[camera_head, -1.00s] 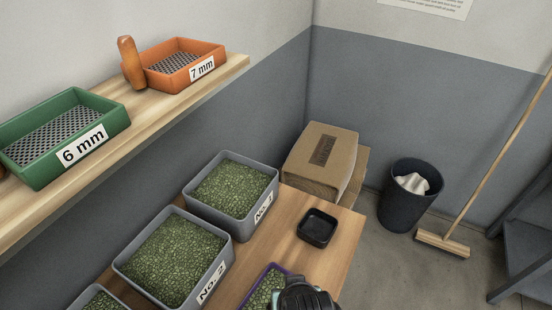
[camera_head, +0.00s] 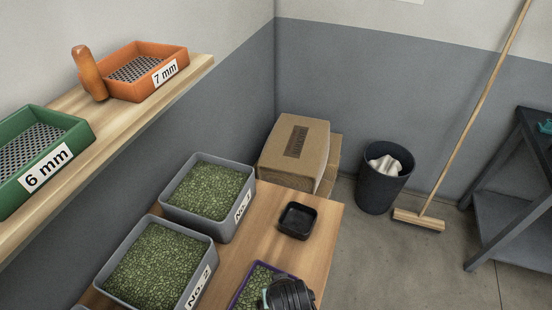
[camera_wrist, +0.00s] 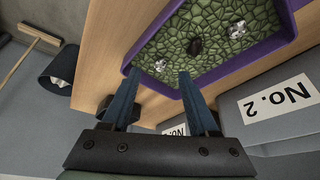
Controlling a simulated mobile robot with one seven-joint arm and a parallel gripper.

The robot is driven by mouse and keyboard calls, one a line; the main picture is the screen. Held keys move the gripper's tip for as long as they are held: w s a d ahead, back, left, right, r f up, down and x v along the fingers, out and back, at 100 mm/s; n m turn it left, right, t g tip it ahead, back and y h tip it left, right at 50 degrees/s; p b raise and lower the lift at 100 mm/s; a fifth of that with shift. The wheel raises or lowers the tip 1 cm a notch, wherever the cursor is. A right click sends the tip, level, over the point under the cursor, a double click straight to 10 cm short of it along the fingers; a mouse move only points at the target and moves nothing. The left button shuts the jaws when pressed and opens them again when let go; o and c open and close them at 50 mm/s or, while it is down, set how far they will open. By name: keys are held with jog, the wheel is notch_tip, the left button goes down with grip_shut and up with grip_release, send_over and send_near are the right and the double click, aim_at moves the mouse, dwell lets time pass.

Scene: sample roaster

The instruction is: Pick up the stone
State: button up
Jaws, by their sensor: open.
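In the wrist view, a purple-rimmed tray (camera_wrist: 271,54) holds green beans (camera_wrist: 205,20). A dark, rounded lump (camera_wrist: 194,46) lies on the beans, with a shiny grey piece (camera_wrist: 237,29) and another grey piece (camera_wrist: 160,65) on either side. The dark lump may be the stone, but I cannot tell for certain. My gripper (camera_wrist: 159,73) is open and empty, its fingertips over the tray's near edge, with the grey piece seen between them and the dark lump beyond.
Bins No. 1 (camera_head: 229,227) and No. 2 (camera_head: 186,302), full of green beans, stand left of the tray. A small black dish (camera_head: 298,221) sits at the table's far end. A shelf (camera_head: 122,124) with sieves overhangs the left. Boxes, a waste bin (camera_head: 383,182) and a broom stand beyond.

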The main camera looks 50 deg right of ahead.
jog(key=shift+x, duration=2.15)
jog(key=shift+w, duration=0.1)
grip_shut()
